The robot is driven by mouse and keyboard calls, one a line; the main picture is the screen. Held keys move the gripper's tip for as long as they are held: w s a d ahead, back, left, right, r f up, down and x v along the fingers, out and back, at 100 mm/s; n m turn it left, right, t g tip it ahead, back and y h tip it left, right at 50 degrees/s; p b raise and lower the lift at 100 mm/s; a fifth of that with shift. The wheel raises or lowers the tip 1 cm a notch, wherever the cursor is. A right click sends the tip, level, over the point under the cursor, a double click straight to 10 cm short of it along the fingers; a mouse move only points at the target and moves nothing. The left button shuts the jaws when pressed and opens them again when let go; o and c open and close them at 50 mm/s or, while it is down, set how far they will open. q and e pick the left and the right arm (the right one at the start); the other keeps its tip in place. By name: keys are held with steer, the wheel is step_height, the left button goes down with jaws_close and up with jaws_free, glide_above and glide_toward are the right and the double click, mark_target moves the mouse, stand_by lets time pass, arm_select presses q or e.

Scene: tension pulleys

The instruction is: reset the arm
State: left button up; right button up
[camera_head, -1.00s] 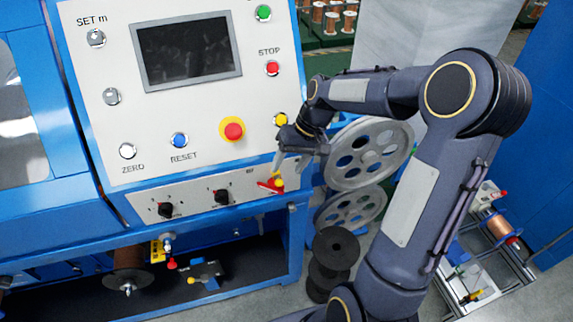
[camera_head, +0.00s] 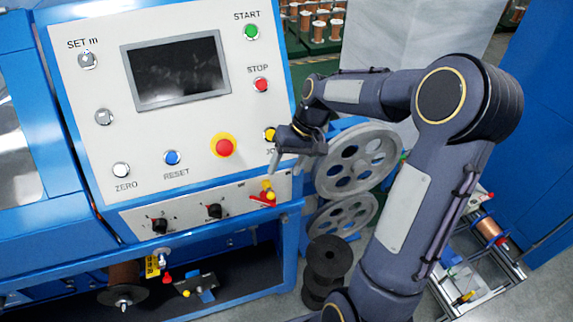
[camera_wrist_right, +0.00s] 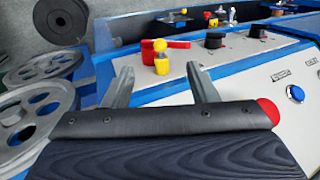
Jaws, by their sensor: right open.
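My right arm comes in from the right in the head view, and its dark gripper (camera_head: 276,164) hangs in front of the lower right of the control panel (camera_head: 105,155). The gripper is open and empty, its two grey fingers apart in the right wrist view (camera_wrist_right: 160,68). A red and yellow switch handle (camera_head: 266,194) is just below the fingertips in the head view. In the right wrist view this handle (camera_wrist_right: 163,55) shows beyond and between the fingers, apparently not held. My left gripper is not in view.
The panel carries a screen (camera_head: 178,70), a red emergency button (camera_head: 224,147), a blue reset button (camera_head: 172,158) and black knobs (camera_head: 214,211). Large grey pulleys (camera_head: 358,160) and black spools (camera_head: 327,256) stand right of the machine, close to my arm.

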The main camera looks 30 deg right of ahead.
stand_by(0.4)
steer(key=s+a+t+b, duration=0.2)
steer(key=s+a, duration=0.2)
steer(key=s, duration=0.6)
steer(key=s+a+n+t+b, duration=0.1)
steer(key=s+a, duration=0.4)
steer(key=s, duration=0.5)
steer(key=shift+a+r+t+h+b, duration=0.2)
steer(key=shift+r+t+h+b, duration=0.15)
steer(key=shift+t+b, duration=0.4)
stand_by(0.4)
